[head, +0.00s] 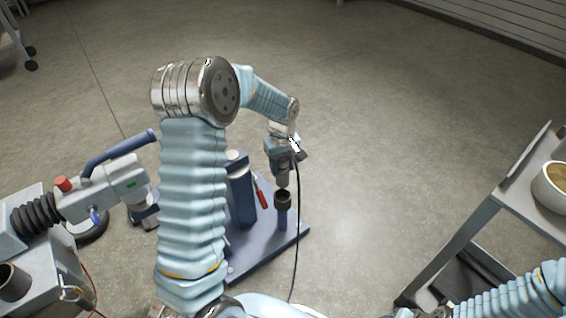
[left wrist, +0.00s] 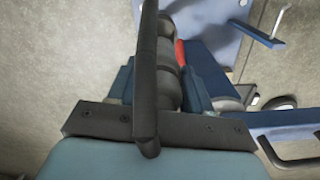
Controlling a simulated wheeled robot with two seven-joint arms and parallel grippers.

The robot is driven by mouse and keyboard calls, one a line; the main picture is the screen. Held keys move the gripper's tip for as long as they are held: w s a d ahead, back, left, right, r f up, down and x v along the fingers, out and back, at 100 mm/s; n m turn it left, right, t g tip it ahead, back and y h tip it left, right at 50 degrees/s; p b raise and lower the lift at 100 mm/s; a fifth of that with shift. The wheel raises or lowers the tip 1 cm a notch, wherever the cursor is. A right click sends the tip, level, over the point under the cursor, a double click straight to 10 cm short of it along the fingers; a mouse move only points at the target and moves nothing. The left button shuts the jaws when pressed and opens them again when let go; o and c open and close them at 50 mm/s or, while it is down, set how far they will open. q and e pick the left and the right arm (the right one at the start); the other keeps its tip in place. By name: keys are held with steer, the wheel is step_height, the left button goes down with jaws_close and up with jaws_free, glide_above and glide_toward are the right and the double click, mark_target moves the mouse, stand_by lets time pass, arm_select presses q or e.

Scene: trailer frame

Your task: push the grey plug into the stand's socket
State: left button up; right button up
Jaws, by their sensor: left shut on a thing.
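My left gripper (head: 283,165) is shut on the grey plug (head: 282,181) and points down. The plug also shows in the left wrist view (left wrist: 170,78), between the blue fingers. A dark cable runs from the plug and hangs down to the right of the stand. The stand's dark round socket (head: 283,197) sits on a short blue post, directly below the plug's lower end. I cannot tell if the plug's tip touches the socket's rim. The stand's blue base plate (head: 262,252) is partly hidden by my left arm. My right gripper is not in view.
A blue block (head: 240,200) and a red-handled part (head: 263,198) stand left of the socket. Grey machinery with a red knob (head: 64,184) is at the far left. A shelf (head: 500,195) with a bowl (head: 552,185) is at the right. The floor behind is clear.

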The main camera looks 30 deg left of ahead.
mark_target(283, 187)
arm_select(q)
steer(key=shift+f+b, duration=1.6)
steer(key=shift+f, duration=0.95)
steer(key=shift+s, duration=0.1)
steer(key=shift+f, duration=0.15)
steer(key=shift+f+b, duration=1.6)
steer(key=shift+f, duration=0.8)
steer(key=o, duration=1.3)
steer(key=shift+c, duration=0.2)
step_height(283, 187, up, 14)
steer(key=p, duration=0.3)
